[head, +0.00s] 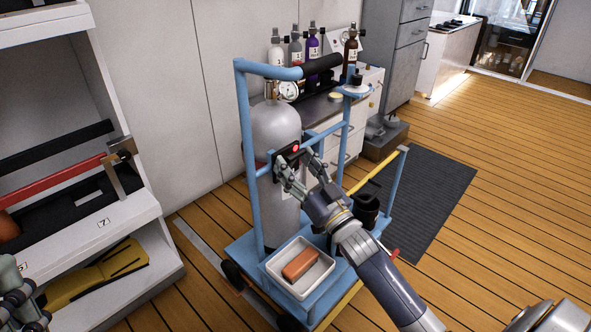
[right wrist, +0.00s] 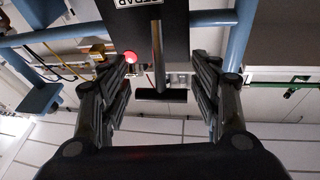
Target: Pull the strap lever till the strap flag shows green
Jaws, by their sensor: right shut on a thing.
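The dark strap panel (head: 287,155) is on the blue cart in front of the grey cylinder (head: 276,128). The strap flag (head: 296,147) glows red; it also shows red in the right wrist view (right wrist: 130,57). The strap lever (right wrist: 156,60), a dark stem with a crossbar, hangs between my right fingers in that view, below an upside-down label. My right gripper (head: 295,170) is at the panel, shut on the lever; the exact contact is hard to see. My left gripper (head: 25,295) is partly in view at the lower left, its jaws unclear.
The blue cart frame (head: 250,170) rises around the cylinder. A white tray (head: 322,278) with an orange-brown block (head: 301,263) sits on the cart base. A white shelf (head: 120,225) stands at left. Small bottles (head: 313,45) stand on the bench behind. A dark mat (head: 430,200) lies right.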

